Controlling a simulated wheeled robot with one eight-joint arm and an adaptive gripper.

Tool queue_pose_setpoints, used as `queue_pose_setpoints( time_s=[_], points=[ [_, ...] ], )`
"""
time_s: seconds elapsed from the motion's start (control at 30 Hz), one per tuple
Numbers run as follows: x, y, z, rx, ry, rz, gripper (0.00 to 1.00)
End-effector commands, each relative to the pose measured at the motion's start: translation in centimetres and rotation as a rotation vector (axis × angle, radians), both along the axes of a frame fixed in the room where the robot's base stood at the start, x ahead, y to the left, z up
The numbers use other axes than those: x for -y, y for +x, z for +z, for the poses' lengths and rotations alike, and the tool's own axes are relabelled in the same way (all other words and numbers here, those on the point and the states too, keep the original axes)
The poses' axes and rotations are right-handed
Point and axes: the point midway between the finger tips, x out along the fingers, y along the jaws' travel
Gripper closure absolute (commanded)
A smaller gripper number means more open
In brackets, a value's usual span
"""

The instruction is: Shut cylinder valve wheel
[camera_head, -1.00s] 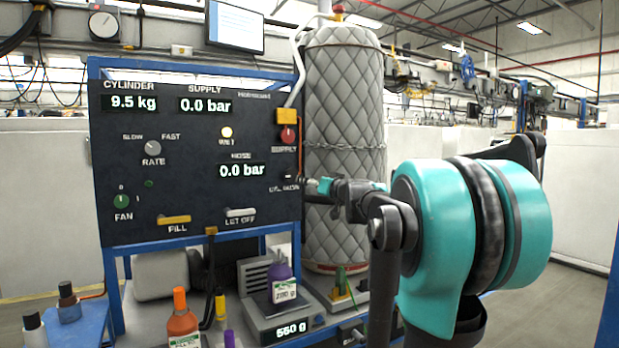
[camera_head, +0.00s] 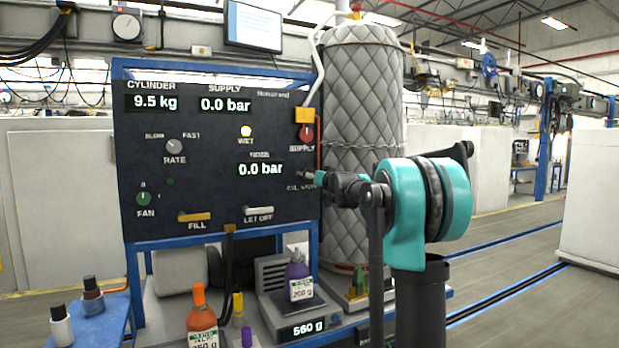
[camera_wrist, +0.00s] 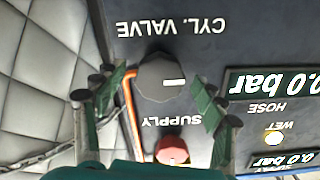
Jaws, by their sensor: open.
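In the wrist view, which shows the panel upside down, a round grey knob (camera_wrist: 163,76) with a short white mark sits by the "CYL. VALVE" lettering. My gripper (camera_wrist: 161,88) is open, with one green-padded finger on each side of the knob. I cannot tell whether the pads touch it. In the head view my gripper (camera_head: 322,179) is at the right edge of the dark control panel (camera_head: 215,190). My gripper and arm hide the knob there.
The red supply knob (camera_wrist: 172,150) is close to my gripper; it also shows in the head view (camera_head: 306,133). A quilted grey cylinder (camera_head: 362,90) with a chain stands behind the panel. Bottles and a scale (camera_head: 303,327) are below. Open floor lies right.

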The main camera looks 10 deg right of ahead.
Motion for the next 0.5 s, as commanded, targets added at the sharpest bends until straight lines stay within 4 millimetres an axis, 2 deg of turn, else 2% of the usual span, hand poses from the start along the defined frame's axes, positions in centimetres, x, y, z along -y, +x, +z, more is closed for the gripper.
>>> queue_pose_setpoints(
  time_s=[0.2,0.5],
  points=[
    [-0.5,1.5,0.0,0.000,0.000,0.000,0.29],
    [-0.5,1.6,0.0,0.000,0.000,0.000,0.29]
  ],
)
